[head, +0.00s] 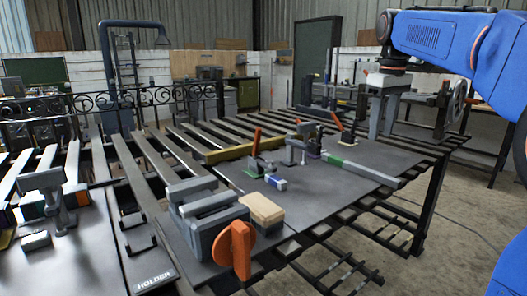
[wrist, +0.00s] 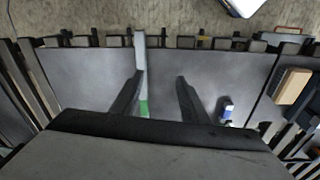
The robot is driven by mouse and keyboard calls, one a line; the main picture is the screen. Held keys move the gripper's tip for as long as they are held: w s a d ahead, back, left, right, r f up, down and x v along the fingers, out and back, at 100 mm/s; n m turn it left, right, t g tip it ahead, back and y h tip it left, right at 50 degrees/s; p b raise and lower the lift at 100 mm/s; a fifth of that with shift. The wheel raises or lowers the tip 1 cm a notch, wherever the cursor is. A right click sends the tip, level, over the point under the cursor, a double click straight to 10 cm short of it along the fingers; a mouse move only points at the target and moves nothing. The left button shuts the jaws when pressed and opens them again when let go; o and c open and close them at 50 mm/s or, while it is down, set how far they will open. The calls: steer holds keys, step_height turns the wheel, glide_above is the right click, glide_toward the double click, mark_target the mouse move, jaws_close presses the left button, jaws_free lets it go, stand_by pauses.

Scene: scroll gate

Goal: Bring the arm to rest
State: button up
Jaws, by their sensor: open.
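My gripper (head: 380,128) hangs from my blue arm at the upper right of the head view, above the far right part of the slatted table. In the wrist view my gripper (wrist: 158,88) shows two dark fingers spread apart with nothing held between them. Below them lies a dark grey plate (wrist: 85,75). A grey bar with a green band (wrist: 140,60) shows beside the left finger and is partly hidden by it. A small blue and white piece (wrist: 226,112) lies right of the right finger.
A grey vise (head: 205,215) with an orange handle and a tan block (head: 262,208) stand on the table's near part. Toggle clamps with orange handles (head: 256,140) stand mid-table. A scrolled iron gate (head: 60,110) rises at back left. Open floor (head: 440,215) lies at right.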

steer(key=s+a+f+m+t, duration=0.2)
steer(key=s+f, duration=1.3)
steer(key=s+a+f+m+t, duration=0.1)
steer(key=s+a+f+m, duration=0.1)
steer(key=s+f, duration=1.2)
steer(key=shift+s+a+f+m+t, duration=0.25)
steer(key=shift+s+f+m+t, duration=0.15)
steer(key=shift+s+m, duration=0.5)
steer(key=shift+s, duration=0.1)
